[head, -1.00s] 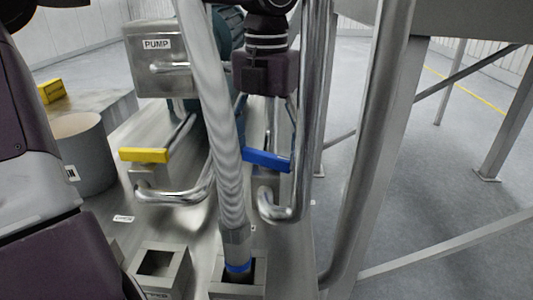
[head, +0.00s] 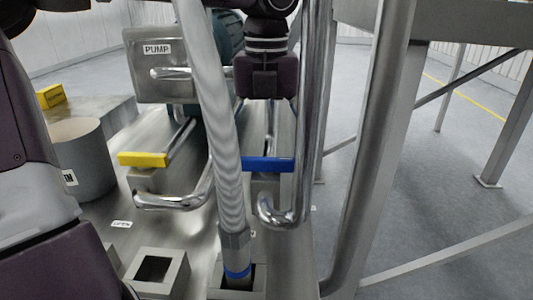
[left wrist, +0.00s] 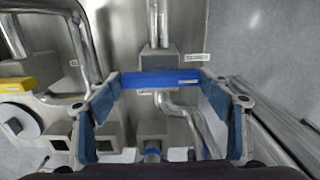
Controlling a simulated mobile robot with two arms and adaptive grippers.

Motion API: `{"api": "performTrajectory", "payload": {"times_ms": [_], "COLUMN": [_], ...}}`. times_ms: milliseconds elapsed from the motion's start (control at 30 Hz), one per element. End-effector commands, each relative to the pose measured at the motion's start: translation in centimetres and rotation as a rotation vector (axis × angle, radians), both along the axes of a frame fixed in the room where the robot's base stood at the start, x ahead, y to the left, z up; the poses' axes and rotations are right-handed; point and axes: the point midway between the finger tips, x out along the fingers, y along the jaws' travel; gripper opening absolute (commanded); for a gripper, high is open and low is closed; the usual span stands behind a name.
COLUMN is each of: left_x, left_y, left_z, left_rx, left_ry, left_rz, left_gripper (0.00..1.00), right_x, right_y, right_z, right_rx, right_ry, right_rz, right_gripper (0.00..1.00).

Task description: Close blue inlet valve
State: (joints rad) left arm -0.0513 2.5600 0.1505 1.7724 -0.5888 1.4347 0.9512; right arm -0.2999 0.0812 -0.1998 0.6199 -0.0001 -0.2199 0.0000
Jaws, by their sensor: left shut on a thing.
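The blue inlet valve handle (head: 268,164) is a flat blue bar. It lies level and crosswise to its steel pipe in the head view, behind the pale ribbed hose. In the left wrist view the blue handle (left wrist: 160,80) spans between the fingertips of my left gripper (left wrist: 162,84), crosswise to the pipe. The left gripper is shut on the handle, one finger at each end. In the head view my left gripper (head: 268,105) is above the handle, with its fingers largely hidden by pipes and hose. My right gripper is not in view.
A yellow valve handle (head: 143,159) lies to the left, also crosswise. The ribbed hose (head: 222,130) and upright steel pipes (head: 371,140) stand close in front and to the right. A pump box (head: 160,65) is behind. A grey cylinder (head: 82,160) stands left.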

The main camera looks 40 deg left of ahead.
Motion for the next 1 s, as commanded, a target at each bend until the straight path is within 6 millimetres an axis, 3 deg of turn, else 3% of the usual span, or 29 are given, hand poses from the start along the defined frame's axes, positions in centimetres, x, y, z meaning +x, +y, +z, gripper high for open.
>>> {"api": "performTrajectory", "payload": {"times_ms": [233,267,400,767,1000], "left_x": [0.1,0.1,0.1,0.1,0.2], "left_y": [0.1,0.1,0.1,0.0,0.0], "left_z": [0.1,0.1,0.1,0.5,4.7], "left_rx": [0.002,0.002,0.001,0.000,-0.001], "left_ry": [-0.004,-0.004,-0.003,-0.003,-0.006], "left_rz": [0.006,0.006,0.004,0.002,0.003], "left_gripper": [0.48,0.75,0.90,0.90,0.90], "right_x": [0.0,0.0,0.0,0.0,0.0], "right_y": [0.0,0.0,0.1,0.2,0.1], "right_z": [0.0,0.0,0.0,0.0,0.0], "right_rx": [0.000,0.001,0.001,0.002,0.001], "right_ry": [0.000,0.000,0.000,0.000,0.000], "right_rz": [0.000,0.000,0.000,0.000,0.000], "right_gripper": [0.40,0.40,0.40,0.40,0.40]}}
